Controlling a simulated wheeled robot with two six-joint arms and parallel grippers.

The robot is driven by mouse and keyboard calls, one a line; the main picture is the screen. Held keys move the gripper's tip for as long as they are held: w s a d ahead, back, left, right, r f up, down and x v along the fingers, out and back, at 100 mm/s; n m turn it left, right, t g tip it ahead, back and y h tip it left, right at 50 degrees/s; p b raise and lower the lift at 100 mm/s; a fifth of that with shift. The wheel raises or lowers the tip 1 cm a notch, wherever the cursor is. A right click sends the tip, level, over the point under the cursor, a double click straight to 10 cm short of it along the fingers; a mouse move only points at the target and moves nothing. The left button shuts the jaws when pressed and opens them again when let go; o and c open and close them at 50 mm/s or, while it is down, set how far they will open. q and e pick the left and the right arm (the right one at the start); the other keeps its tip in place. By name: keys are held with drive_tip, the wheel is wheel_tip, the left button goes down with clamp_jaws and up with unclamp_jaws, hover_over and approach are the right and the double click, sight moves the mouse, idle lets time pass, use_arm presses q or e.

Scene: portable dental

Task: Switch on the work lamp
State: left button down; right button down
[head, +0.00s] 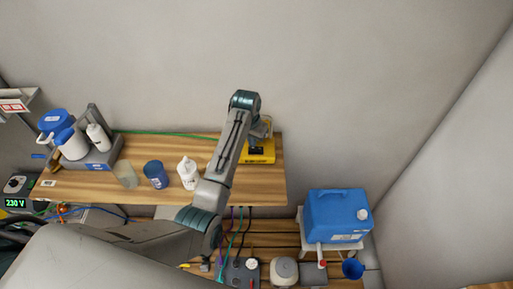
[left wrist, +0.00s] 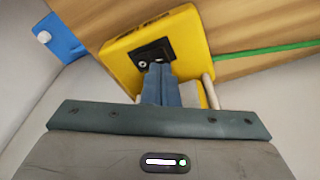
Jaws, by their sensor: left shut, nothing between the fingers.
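The work lamp (head: 268,156) is a yellow block at the right back of the wooden worktop, partly hidden behind my left arm. In the left wrist view the yellow lamp (left wrist: 190,28) fills the upper middle, with a black switch plate (left wrist: 139,52) on its face. My left gripper (left wrist: 160,68) is shut and empty. Its fingertips overlap the lower edge of the switch plate; I cannot tell whether they touch it. In the head view the left gripper (head: 256,143) is above the lamp, mostly covered by the wrist. My right gripper is not in view.
A white bottle (head: 187,172), a blue-lidded jar (head: 155,174) and a grey caddy (head: 101,158) stand on the worktop (head: 262,188) to the left. A green cord (head: 170,134) runs along its back edge. A blue canister (head: 337,214) stands lower right.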

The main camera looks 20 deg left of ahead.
sight(252, 148)
use_arm(q)
drive_tip(key=shift+f, duration=0.35)
drive_tip(key=shift+f+b, duration=0.3)
drive_tip(key=shift+f, duration=0.25)
drive_tip(key=shift+r, duration=0.1)
drive_tip(key=shift+r+p, duration=0.8)
drive_tip(key=shift+r, duration=2.65)
drive_tip(key=shift+s, duration=0.1)
